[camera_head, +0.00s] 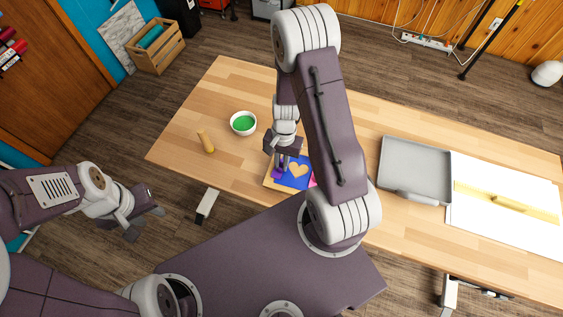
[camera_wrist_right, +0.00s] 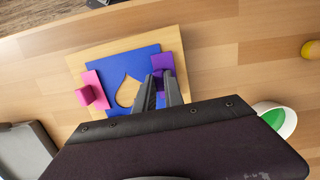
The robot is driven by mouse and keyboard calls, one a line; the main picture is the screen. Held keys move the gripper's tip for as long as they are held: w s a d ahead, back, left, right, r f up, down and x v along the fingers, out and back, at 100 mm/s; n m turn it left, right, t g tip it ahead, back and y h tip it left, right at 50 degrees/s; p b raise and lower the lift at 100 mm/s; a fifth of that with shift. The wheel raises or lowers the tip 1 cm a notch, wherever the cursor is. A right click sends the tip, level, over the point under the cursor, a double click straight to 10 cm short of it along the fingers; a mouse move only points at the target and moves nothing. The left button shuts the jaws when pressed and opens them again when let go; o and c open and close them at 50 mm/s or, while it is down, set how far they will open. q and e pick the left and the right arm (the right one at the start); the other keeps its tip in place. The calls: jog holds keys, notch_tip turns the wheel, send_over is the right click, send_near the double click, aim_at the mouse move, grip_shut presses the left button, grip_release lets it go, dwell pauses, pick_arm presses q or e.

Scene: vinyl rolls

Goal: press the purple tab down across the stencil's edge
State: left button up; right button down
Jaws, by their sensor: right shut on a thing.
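The blue stencil (camera_head: 288,184) with a tan heart-shaped opening lies on a square wooden board (camera_wrist_right: 85,65); its blue sheet also shows in the right wrist view (camera_wrist_right: 125,62). The purple tab (camera_wrist_right: 165,62) is at the stencil's right edge in that view; its contact with the stencil is partly hidden by the fingers. My right gripper (camera_wrist_right: 160,88) is shut on the purple tab, low over the board; it also shows in the head view (camera_head: 281,168). A pink tab (camera_wrist_right: 93,90) with a raised block lies across the opposite edge. My left gripper (camera_head: 147,219) is open and empty, off the table.
A grey tray (camera_head: 415,150) and a white sheet with a yellow-tan bar (camera_head: 508,204) lie to the right. My right arm covers the table's middle.

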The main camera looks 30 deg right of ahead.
jog(key=shift+f, duration=0.1)
jog(key=c, duration=0.9)
grip_release()
notch_tip(320, 180, up, 7)
jog(key=p, duration=0.7)
